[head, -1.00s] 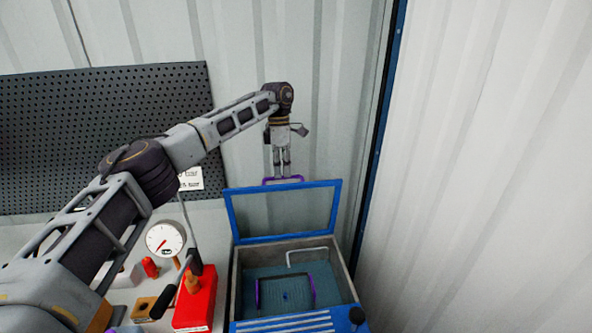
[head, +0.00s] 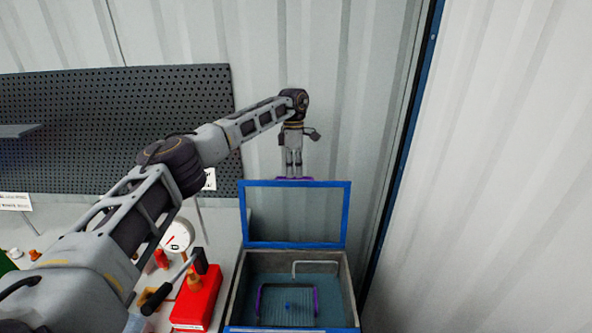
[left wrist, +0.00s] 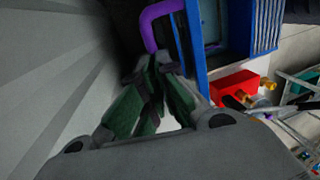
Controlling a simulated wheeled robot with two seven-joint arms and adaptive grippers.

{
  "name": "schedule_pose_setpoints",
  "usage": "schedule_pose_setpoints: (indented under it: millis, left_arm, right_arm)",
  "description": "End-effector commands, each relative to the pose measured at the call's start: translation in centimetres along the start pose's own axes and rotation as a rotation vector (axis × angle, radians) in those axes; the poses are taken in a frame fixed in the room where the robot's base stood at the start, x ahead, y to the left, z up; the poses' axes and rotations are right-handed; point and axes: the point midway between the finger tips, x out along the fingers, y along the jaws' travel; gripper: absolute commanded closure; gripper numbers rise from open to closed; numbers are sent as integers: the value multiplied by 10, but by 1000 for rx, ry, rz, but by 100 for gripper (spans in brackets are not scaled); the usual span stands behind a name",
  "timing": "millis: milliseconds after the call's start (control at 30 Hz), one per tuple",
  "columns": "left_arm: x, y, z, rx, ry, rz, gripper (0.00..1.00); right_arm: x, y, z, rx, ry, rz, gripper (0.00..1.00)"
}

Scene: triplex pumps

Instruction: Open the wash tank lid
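The wash tank (head: 350,285) stands at the lower middle of the head view, open at the top. Its blue-framed lid (head: 346,215) stands up steeply at the back edge. A purple handle (head: 308,179) sits at the lid's top edge, and it also shows in the left wrist view (left wrist: 146,32). My left gripper (head: 294,174) points down at this handle from above. In the left wrist view its fingertips (left wrist: 158,68) are close together around the handle bar. The fingers hide part of the bar. My right gripper is in neither view.
Inside the tank are a basket with purple handles (head: 316,302) and a pale bent pipe (head: 310,263). A red block (head: 197,303) and a gauge (head: 177,237) stand left of the tank. Corrugated walls (head: 500,180) close off the back and right.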

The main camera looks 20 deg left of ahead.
Motion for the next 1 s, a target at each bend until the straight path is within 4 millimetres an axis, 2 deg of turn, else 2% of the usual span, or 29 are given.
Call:
schedule_pose_setpoints:
  millis: [33, 200, 433, 667, 1000]
  left_arm:
    - [26, -4, 2, 8, 21, -34, 100]
    - [26, -4, 3, 10, 21, -34, 100]
    - [26, -4, 3, 11, 22, -34, 68]
    - [21, -3, 0, 6, 18, -28, 68]
    - [8, -1, 0, 4, 17, -27, 68]
  right_arm:
    - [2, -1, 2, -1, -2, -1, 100]
    - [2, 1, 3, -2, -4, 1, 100]
    - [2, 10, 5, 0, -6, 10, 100]
    - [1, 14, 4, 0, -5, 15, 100]
    - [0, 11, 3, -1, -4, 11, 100]
